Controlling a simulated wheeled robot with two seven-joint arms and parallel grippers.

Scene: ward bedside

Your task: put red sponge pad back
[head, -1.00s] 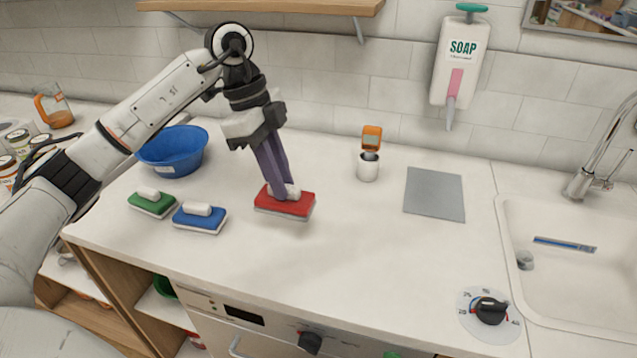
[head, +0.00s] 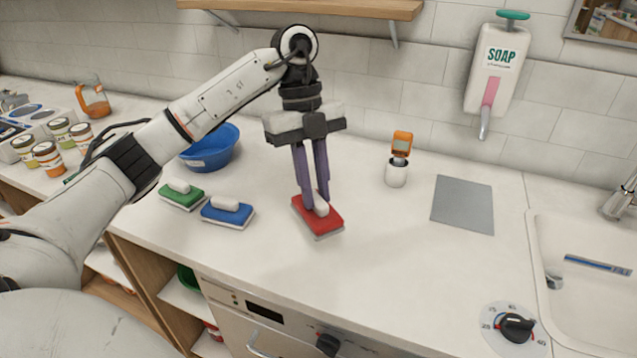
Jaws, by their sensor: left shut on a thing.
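The red sponge pad (head: 318,219) has a white handle on top and a pale underside. It is at the middle of the white counter, turned at an angle. My left gripper (head: 316,205) points down from above with its two purple fingers shut on the pad's white handle. Whether the pad touches the counter or hangs just above it, I cannot tell. A blue sponge pad (head: 228,213) and a green sponge pad (head: 182,196) lie side by side on the counter to the left. My right gripper is not in view.
A blue bowl (head: 212,150) stands behind the green and blue pads. A white cup (head: 396,174) with an orange-topped item, a grey mat (head: 463,205) and the sink (head: 590,265) are to the right. The counter (head: 390,260) is clear in front of the red pad.

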